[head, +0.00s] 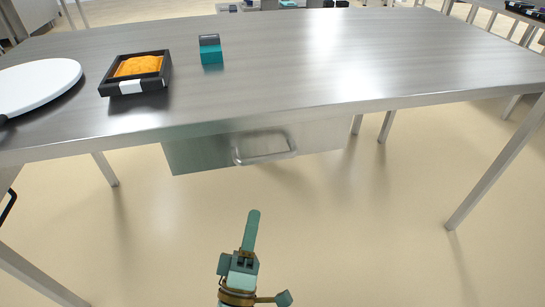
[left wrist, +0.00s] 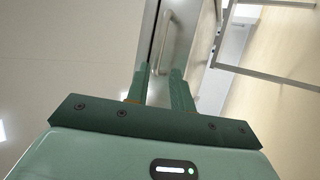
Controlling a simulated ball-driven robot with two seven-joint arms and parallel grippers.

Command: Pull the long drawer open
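The long drawer (head: 200,151) is a grey metal box under the front edge of the steel table, with a bar handle (head: 265,149) on its front. It looks shut, with no opening visible above its front. My left gripper (head: 253,214) is below and in front of the handle, apart from it. In the left wrist view, the two fingers (left wrist: 159,70) are spread with an empty gap. The handle (left wrist: 167,42) shows beyond the fingertips, roughly in line with the gap, against the drawer front. My right gripper is not in view.
On the steel table (head: 300,70) stand a black tray with orange food (head: 137,72), a teal box (head: 210,50) and a white round board (head: 38,88) at the left. Table legs (head: 495,165) stand at the sides. The floor (head: 350,230) before the drawer is clear.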

